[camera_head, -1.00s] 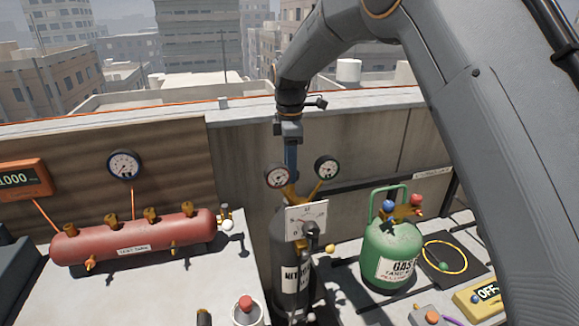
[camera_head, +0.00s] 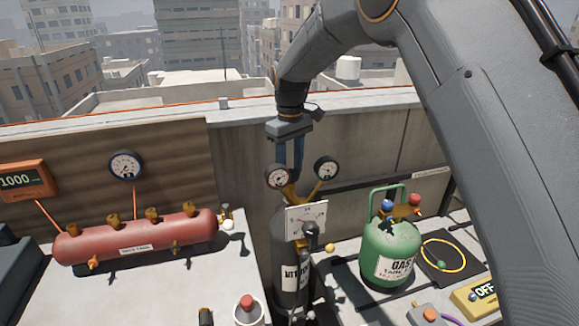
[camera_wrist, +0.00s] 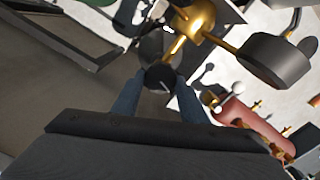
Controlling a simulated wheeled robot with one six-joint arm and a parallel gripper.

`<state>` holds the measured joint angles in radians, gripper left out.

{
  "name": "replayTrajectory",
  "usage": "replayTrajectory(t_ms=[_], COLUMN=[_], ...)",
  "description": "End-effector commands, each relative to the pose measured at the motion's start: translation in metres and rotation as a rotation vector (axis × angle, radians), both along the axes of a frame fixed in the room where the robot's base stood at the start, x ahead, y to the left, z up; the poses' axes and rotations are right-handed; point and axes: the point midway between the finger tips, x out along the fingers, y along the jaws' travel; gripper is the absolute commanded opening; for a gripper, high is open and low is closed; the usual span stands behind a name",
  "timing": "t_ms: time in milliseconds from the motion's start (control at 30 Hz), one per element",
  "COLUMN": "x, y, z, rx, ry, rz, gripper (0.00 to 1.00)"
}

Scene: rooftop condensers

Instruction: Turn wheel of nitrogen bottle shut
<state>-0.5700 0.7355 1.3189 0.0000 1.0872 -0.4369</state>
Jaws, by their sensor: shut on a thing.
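The nitrogen bottle (camera_head: 288,255) is a dark grey cylinder with a white label, standing upright below my arm. Its brass valve (camera_wrist: 199,20) shows in the wrist view. My gripper (camera_head: 289,165) points down behind the two gauges at the bottle's top. In the wrist view its two blue fingers (camera_wrist: 160,84) are closed on a small dark wheel (camera_wrist: 160,76) with a pale line on it. In the head view the wheel is hidden by the gauges and fingers.
Two round gauges (camera_head: 279,178) (camera_head: 326,169) and a white dial plate (camera_head: 306,217) sit close at the bottle's top. A red tank (camera_head: 135,238) lies at left, a green gas tank (camera_head: 390,250) stands at right. A concrete wall (camera_head: 235,160) is behind.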

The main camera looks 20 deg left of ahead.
Motion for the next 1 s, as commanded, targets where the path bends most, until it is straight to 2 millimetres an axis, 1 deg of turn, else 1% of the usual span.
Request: replayTrajectory(t_ms=[67,1000], x=[0.001,0.0009], y=[-0.0005,-0.0009], z=[0.0022,0.0017], rx=[0.001,0.001], ry=[-0.003,-0.002], rz=[-0.071,-0.95], gripper=[0.17,0.17])
